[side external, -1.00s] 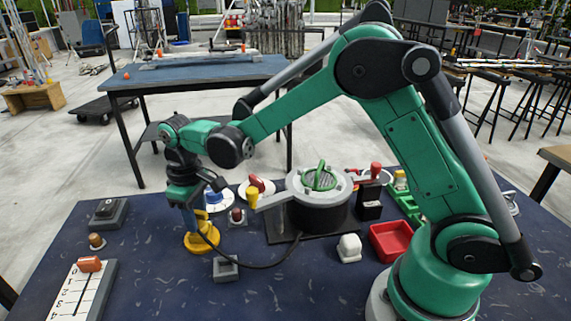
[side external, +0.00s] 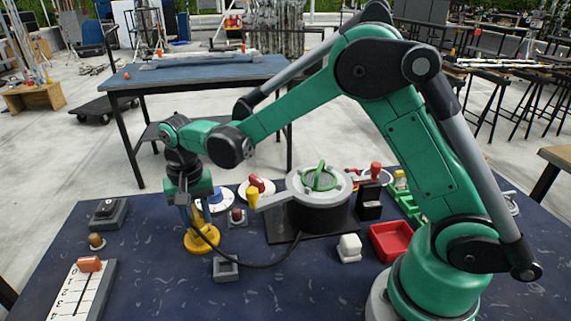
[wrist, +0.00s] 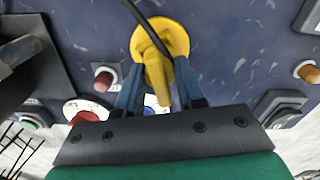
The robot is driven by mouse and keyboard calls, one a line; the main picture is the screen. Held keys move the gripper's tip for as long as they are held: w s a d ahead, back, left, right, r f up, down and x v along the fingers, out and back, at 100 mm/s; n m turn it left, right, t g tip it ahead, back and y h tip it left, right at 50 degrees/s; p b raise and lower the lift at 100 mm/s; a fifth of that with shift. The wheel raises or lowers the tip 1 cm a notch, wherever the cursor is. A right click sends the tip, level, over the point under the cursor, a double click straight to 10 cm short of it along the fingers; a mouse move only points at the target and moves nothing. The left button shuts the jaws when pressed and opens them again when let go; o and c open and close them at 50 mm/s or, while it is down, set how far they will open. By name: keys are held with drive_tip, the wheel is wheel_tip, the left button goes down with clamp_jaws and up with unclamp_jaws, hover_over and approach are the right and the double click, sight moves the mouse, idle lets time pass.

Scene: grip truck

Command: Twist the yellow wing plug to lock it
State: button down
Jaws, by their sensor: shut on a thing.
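The yellow wing plug (side external: 202,240) stands upright on the blue table at the left of the side view, with a black cable running from it. In the wrist view its round yellow flange (wrist: 178,36) and raised wing show, with the cable crossing over them. My gripper (side external: 193,217) points down over the plug. In the wrist view its blue fingers (wrist: 158,88) are on either side of the yellow wing, shut on it. The socket under the flange is hidden.
A grey drum with a green handle (side external: 318,205) stands right of the plug, where the cable leads. A grey square box (side external: 226,270) sits close in front. A slider panel (side external: 78,295), a red tray (side external: 391,241) and a white block (side external: 349,248) are around it.

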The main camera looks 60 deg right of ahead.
sight(196, 211)
drive_tip(key=c, duration=0.7)
unclamp_jaws()
drive_tip(key=shift+r, duration=3.75)
